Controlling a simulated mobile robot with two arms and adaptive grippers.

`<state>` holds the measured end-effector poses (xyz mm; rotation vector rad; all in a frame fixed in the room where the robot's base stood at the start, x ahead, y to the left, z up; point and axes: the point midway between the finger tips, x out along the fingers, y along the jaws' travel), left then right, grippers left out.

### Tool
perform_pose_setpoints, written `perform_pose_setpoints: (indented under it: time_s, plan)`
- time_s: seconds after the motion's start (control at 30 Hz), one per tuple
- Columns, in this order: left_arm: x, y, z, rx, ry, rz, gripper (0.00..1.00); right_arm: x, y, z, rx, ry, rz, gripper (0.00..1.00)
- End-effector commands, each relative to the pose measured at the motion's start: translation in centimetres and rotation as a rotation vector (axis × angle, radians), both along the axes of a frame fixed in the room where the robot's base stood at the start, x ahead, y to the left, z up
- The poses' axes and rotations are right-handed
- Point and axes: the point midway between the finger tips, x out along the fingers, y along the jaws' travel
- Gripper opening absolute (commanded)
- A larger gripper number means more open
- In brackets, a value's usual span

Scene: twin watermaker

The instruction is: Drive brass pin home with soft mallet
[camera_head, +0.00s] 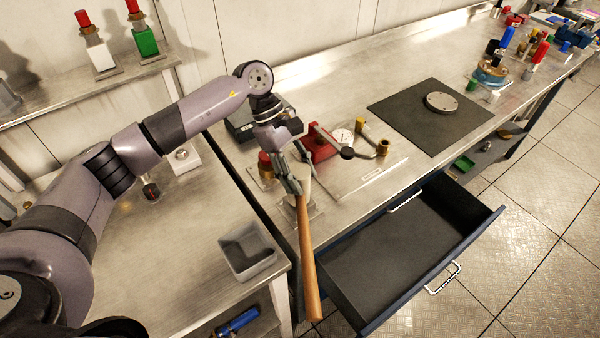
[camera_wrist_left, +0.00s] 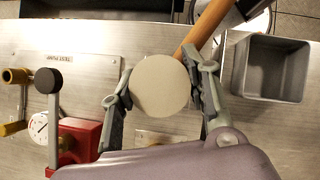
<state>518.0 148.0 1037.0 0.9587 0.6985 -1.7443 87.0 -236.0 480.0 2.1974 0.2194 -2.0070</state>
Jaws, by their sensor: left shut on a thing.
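My left gripper (camera_head: 290,184) is shut on the head of the soft mallet (camera_head: 308,255), above the steel bench's front-left corner. The wooden handle slants down toward the front, past the bench edge. In the left wrist view the mallet's pale round head (camera_wrist_left: 160,86) sits between the two fingers, with the handle running to the upper right. The brass pin cannot be picked out with certainty. A small brass piece with a red top (camera_head: 266,164) stands just left of the gripper. My right gripper is not in view.
A red test pump (camera_head: 318,144) with a lever and gauge stands right of the gripper. An open, empty drawer (camera_head: 405,253) juts from the bench front. A grey bin (camera_head: 247,251) sits on the left table. A dark mat (camera_head: 405,127) with a round disc lies further right.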

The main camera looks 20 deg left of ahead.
Motion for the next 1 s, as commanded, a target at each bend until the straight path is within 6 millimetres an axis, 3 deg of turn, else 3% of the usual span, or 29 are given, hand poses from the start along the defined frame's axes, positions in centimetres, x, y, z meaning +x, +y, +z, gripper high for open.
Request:
perform_pose_setpoints:
  time_s: [0.7, 1.0]
  plan:
    - [0.2, -0.1, 5.8, -0.005, -0.008, 0.000, 0.00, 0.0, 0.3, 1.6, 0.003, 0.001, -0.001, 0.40]
    - [0.2, -0.1, 7.0, -0.006, -0.007, 0.001, 0.00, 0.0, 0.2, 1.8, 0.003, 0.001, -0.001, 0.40]
